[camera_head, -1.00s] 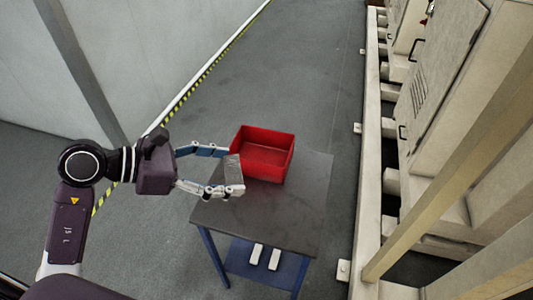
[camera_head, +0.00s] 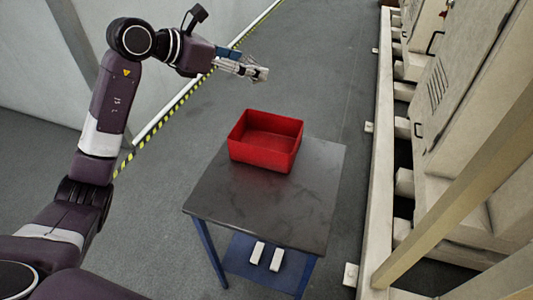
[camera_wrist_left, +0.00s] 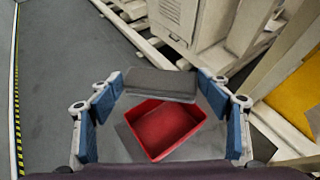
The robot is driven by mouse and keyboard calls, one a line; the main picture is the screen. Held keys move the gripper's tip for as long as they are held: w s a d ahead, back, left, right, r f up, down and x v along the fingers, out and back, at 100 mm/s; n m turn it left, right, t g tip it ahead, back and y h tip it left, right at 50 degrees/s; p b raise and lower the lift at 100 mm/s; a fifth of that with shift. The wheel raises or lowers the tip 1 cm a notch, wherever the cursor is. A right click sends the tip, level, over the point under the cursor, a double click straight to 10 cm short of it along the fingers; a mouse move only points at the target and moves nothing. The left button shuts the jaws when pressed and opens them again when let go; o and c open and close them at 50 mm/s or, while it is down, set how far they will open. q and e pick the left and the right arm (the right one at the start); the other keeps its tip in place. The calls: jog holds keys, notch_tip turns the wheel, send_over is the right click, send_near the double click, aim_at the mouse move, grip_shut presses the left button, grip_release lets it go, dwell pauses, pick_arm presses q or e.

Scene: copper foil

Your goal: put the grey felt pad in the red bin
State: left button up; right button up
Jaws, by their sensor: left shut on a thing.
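The grey felt pad (camera_wrist_left: 160,84) is held between the fingertips of my left gripper (camera_head: 250,68), which is shut on it. In the head view the pad is small and mostly hidden by the fingers. The red bin (camera_head: 264,158) stands upright on the dark table, and the part of its inside that shows looks empty. My left gripper is in the air above and behind the bin in the head view. In the left wrist view the bin (camera_wrist_left: 165,147) shows below the pad, apart from it. My right gripper is not in view.
The dark table (camera_head: 265,205) has bare top in front of the bin. Two white blocks (camera_head: 265,255) lie on its blue lower shelf (camera_head: 240,265). Pale cabinets (camera_head: 470,110) and a beam line the right side. A wall (camera_head: 30,60) stands at the left.

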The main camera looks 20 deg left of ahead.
pick_arm(q)
jog(key=shift+w+a, duration=0.1)
jog(key=shift+w, duration=0.05)
notch_tip(320, 180, down, 20)
jog(key=p, duration=0.1)
jog(key=shift+r, duration=0.15)
jog(key=shift+f+b, duration=0.3)
jog(key=shift+f, duration=0.35)
jog(key=o, duration=1.2)
